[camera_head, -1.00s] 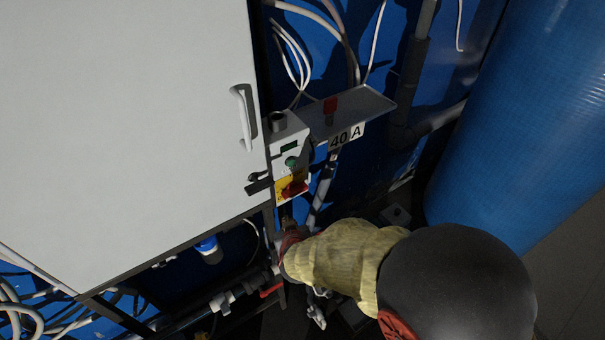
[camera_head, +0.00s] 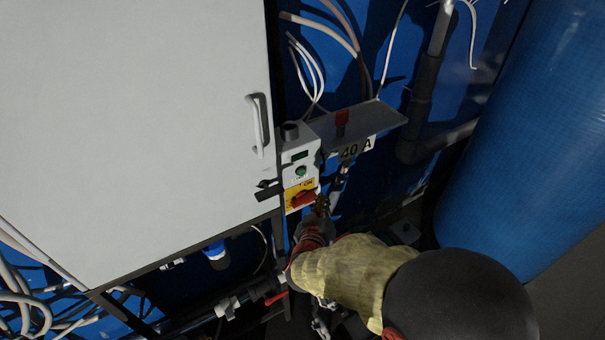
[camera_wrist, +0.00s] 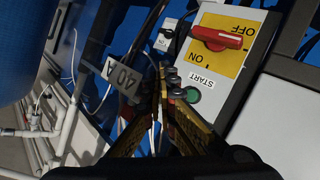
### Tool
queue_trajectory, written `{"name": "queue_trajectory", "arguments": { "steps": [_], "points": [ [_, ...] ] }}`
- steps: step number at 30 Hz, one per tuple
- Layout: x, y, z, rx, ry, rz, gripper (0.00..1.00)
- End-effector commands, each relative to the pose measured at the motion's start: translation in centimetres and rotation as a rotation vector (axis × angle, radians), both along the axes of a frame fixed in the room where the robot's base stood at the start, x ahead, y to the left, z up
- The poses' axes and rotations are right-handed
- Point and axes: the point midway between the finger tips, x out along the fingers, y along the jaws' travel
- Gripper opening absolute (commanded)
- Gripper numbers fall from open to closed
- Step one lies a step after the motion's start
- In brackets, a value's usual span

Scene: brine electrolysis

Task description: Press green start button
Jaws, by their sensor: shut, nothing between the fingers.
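The green start button (camera_head: 300,171) sits on a small white control box (camera_head: 292,155) on the right side of the white cabinet. Below it on the box is a red rotary switch (camera_head: 303,198) on a yellow plate. In the wrist view the green button (camera_wrist: 191,94) shows beside the START label, just right of my fingertips, with the red switch (camera_wrist: 217,39) above. My gripper (camera_wrist: 167,75) is shut and empty. In the head view my gripper (camera_head: 321,203) is just right of the red switch and below the button. Whether it touches the box I cannot tell.
A grey shelf (camera_head: 385,116) with a red part and a "40 A" label (camera_head: 356,149) juts out right of the box. The white cabinet door (camera_head: 130,130) has a handle (camera_head: 257,125). A large blue tank (camera_head: 530,140) stands at right. Pipes and cables run below.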

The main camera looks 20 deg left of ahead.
Motion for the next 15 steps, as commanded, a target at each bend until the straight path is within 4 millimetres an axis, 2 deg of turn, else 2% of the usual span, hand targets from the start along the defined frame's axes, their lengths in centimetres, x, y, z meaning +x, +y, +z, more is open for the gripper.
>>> {"name": "queue_trajectory", "arguments": {
  "steps": [15],
  "points": [
    [4.0,4.8,-0.1,0.001,0.002,0.001,0.0]
  ]
}}
